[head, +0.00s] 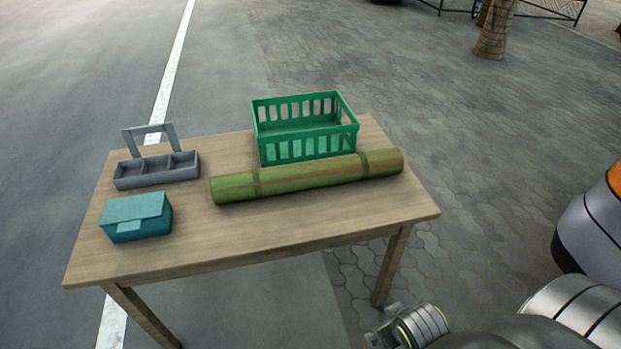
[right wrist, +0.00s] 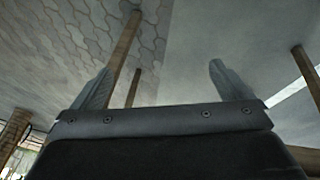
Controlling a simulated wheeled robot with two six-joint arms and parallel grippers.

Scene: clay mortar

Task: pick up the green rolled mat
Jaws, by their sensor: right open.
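The green rolled mat (head: 305,178) lies across the wooden table (head: 270,232) in the head view, in front of the green crate and close to it. It has two darker bands around it. My right gripper (head: 378,335) shows at the bottom of the head view, off the table's front right corner and apart from the mat. In the right wrist view my right gripper (right wrist: 165,85) is open with its two fingers wide apart and nothing between them. The mat is not in the right wrist view. My left gripper is not in view.
A green slatted crate (head: 305,125) stands at the table's back. A grey divided caddy (head: 157,170) with a handle and a teal box (head: 137,217) sit at the left. The table's front right is bare. Table legs (right wrist: 124,55) show in the right wrist view.

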